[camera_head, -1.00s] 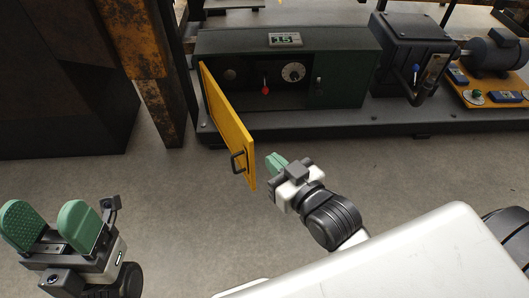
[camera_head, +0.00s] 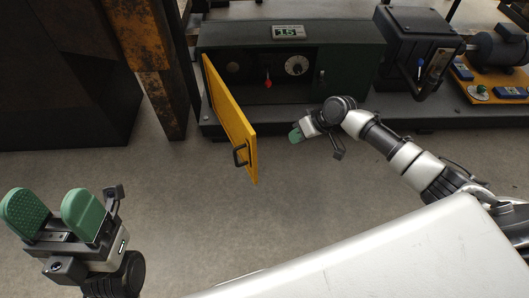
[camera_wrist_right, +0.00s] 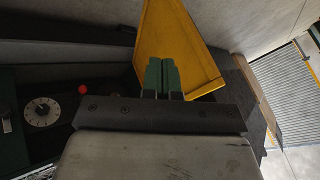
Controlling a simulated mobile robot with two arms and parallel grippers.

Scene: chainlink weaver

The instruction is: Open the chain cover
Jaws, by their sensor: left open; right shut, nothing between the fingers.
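The yellow chain cover (camera_head: 231,115) is a hinged door on the front of a dark green machine box. It stands swung wide open to the left, with its black handle (camera_head: 240,155) near the free edge. My right gripper (camera_head: 296,135) is shut and empty, in front of the box's opening and to the right of the door, apart from the handle. In the right wrist view its green fingers (camera_wrist_right: 162,78) are together, with the yellow door (camera_wrist_right: 185,40) behind them. My left gripper (camera_head: 52,214) is open and empty at the lower left, far from the door.
Inside the box are a red-knobbed lever (camera_head: 268,84) and a white dial (camera_head: 296,66). A dark machine with a blue-knobbed lever (camera_head: 421,62) and a motor (camera_head: 497,48) stand to the right. A rusty post (camera_head: 160,80) is left of the door. The floor in front is clear.

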